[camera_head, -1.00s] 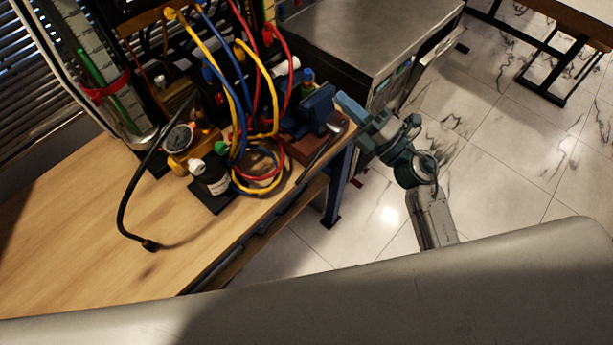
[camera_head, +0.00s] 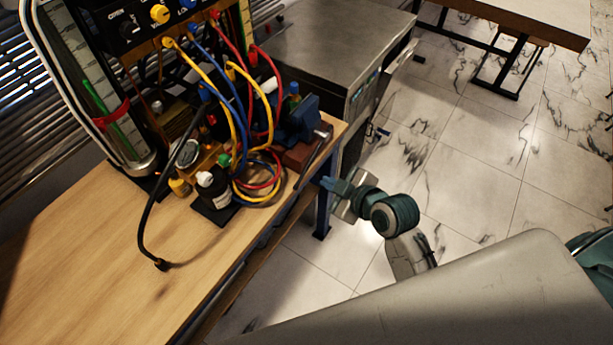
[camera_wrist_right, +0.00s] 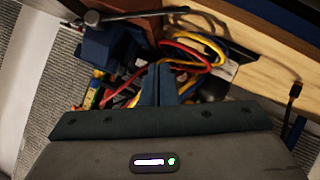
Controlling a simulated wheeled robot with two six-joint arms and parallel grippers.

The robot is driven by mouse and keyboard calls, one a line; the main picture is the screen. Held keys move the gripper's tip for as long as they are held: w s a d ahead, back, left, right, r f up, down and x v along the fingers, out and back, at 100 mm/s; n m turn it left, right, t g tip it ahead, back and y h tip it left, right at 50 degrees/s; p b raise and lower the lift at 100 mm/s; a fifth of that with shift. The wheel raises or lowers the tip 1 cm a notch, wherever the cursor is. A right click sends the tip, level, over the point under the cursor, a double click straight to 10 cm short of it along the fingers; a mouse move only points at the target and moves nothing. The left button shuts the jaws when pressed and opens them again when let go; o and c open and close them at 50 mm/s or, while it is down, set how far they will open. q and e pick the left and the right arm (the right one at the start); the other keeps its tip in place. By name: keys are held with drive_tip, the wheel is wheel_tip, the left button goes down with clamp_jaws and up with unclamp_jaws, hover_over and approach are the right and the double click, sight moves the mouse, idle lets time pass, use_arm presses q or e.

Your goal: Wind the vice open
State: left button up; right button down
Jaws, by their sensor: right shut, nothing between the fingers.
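The blue vice (camera_head: 300,118) stands on a red-brown block at the right end of the wooden bench. Its dark handle bar (camera_head: 318,146) slants along the bench-edge side, with a pale metal screw end at its top. In the right wrist view the blue vice (camera_wrist_right: 108,47) is at the upper left, with the bar (camera_wrist_right: 135,15) above it. My right gripper (camera_head: 326,183) is off the bench edge, below and apart from the handle. In the right wrist view its fingers (camera_wrist_right: 163,72) are shut and empty. My left gripper is not in view.
Red, yellow and blue cables (camera_head: 250,160) loop close beside the vice. A black-and-white bottle (camera_head: 214,190) and a black hose (camera_head: 146,225) are further left. A steel cabinet (camera_head: 335,45) stands behind. The front of the bench top (camera_head: 110,270) is clear.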

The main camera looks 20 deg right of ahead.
drive_tip(key=d+f+p+x, duration=0.2)
drive_tip(key=p+x, duration=0.2)
drive_tip(key=x, duration=0.8)
drive_tip(key=shift+f, duration=0.25)
drive_tip(key=shift+f, duration=0.1)
